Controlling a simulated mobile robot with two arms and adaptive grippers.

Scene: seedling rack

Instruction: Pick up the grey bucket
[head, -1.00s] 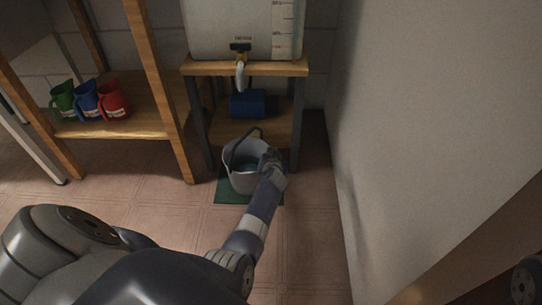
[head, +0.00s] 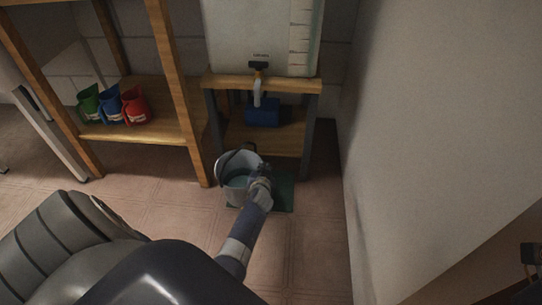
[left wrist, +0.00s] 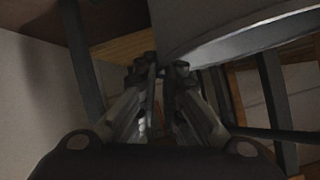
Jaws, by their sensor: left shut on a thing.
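The grey bucket (head: 226,187) has pale bluish contents and a dark handle standing up over its rim. In the head view it is in front of the low wooden stand, overlapping the left part of a green mat (head: 284,193). It looks a little off the floor, but the gap is hard to judge. My left gripper (head: 262,170) is shut on the bucket at its right side; whether on rim or handle is unclear. In the left wrist view, the closed fingers (left wrist: 160,72) are beside the bucket's pale curved wall (left wrist: 230,40). A dark part of my right arm shows at the right edge.
The stand (head: 270,86) carries a large tank (head: 240,35) with a tap above the bucket. A blue container (head: 262,113) lies on its lower shelf. Green, blue and red jugs (head: 112,104) stand on the left shelf. A wall (head: 420,130) closes the right side.

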